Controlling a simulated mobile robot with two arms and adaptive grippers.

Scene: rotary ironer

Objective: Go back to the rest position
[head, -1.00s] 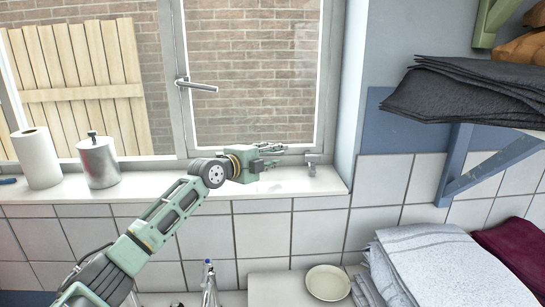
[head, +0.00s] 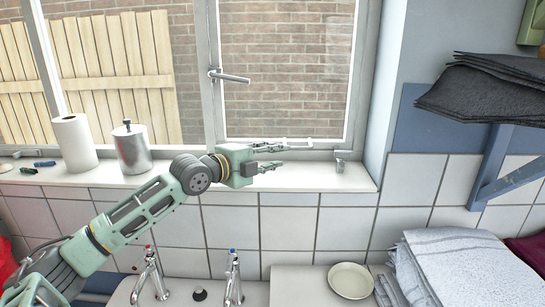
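My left gripper (head: 275,157) is at the end of the green arm that comes in from the lower left of the head view. It is in front of the window sill and points to the right. Its two fingers are spread apart, with nothing between them. My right gripper does not show in the head view.
The window sill (head: 330,178) holds a paper roll (head: 74,144) and a metal canister (head: 132,149). Below are two taps (head: 233,278), a pale plate (head: 350,280) and folded towels (head: 455,268). Dark cloths (head: 485,92) lie on a bracketed shelf at right.

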